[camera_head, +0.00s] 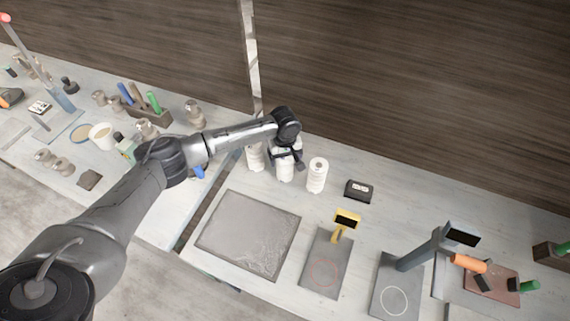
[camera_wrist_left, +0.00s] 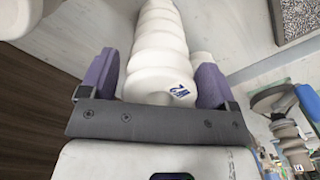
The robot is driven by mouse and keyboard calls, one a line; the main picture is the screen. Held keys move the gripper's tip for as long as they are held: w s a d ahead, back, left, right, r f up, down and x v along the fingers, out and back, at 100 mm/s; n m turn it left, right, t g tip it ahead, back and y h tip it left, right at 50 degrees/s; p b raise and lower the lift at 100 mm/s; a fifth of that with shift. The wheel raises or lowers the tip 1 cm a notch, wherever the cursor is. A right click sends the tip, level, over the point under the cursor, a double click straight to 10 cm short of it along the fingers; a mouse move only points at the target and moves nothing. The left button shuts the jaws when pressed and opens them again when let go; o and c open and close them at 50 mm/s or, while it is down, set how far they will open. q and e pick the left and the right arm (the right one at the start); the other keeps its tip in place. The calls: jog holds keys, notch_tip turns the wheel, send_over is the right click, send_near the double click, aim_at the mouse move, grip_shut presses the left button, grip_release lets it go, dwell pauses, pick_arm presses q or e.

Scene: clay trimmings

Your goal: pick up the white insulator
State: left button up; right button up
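Several white ribbed insulators stand in a row behind the grey slab in the head view. The middle white insulator (camera_head: 285,172) is upright on the table, with its top partly hidden by my left gripper (camera_head: 287,155). Another insulator (camera_head: 318,175) stands just to its right, and one more (camera_head: 254,157) stands to its left. In the left wrist view, a white insulator (camera_wrist_left: 158,50) with a small blue mark lies between the purple finger pads of my left gripper (camera_wrist_left: 157,80). The fingers are wide apart around it, with narrow gaps showing. My right gripper is not in view.
A grey square slab (camera_head: 248,234) lies in front of the insulators. A small black box (camera_head: 358,190) sits to their right. A dark wall rises behind.

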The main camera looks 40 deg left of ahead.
pick_arm(q)
jog(key=shift+r, duration=0.1)
jog(key=c, duration=1.1)
